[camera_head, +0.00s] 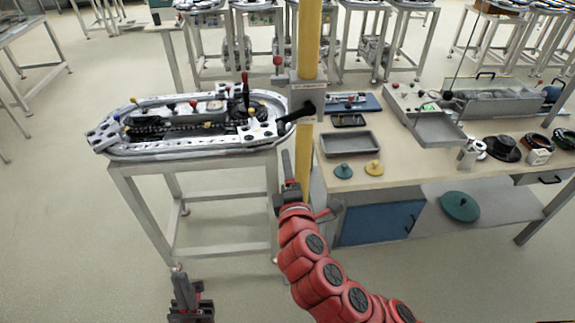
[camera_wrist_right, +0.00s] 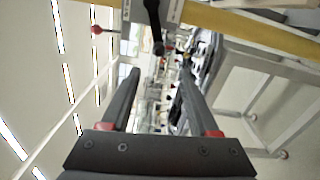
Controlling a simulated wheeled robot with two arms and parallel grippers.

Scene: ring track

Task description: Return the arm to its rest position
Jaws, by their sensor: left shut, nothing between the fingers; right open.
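My right arm (camera_head: 330,275) is red and reaches up from the bottom right in the head view. Its gripper (camera_head: 289,170) is in front of the lower part of a yellow post, between the ring track's stand and the workbench. In the right wrist view the two dark fingers (camera_wrist_right: 159,72) are apart with nothing between them. My left gripper (camera_head: 179,272) points up at the bottom left of the head view. It is shut and empty, over the floor in front of the stand. Most of the left arm is out of view.
The silver ring track (camera_head: 115,143) lies on a metal stand (camera_head: 140,200) at left. The yellow post (camera_head: 308,50) carries a dark lever close above my right gripper. The workbench (camera_head: 400,168) with trays and discs is at right.

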